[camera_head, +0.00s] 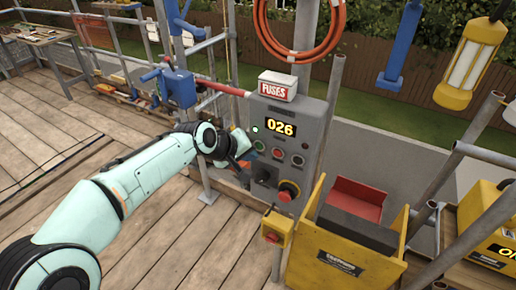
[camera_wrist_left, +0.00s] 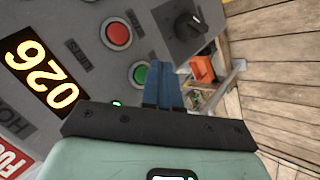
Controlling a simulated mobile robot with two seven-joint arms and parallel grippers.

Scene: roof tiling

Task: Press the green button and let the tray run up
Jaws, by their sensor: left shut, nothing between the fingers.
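The grey control box (camera_head: 312,125) stands on a post and its display (camera_head: 281,128) reads 026. The green button (camera_head: 259,146) is on its face; it also shows in the left wrist view (camera_wrist_left: 139,75). My left gripper (camera_head: 250,156) is at the box face, right by this button. In the left wrist view its blue fingers (camera_wrist_left: 161,66) are shut and empty, just beside the green button. I cannot tell whether they touch it. A small green lamp (camera_head: 254,129) is lit. I cannot pick out the tray for certain. My right gripper is out of view.
A red button (camera_wrist_left: 117,34) and a black knob (camera_wrist_left: 188,27) sit close to the fingers. A red emergency stop (camera_head: 288,190) is lower on the box. A yellow-sided bin (camera_head: 340,267) stands at the lower right. An orange hose (camera_head: 265,35) hangs above.

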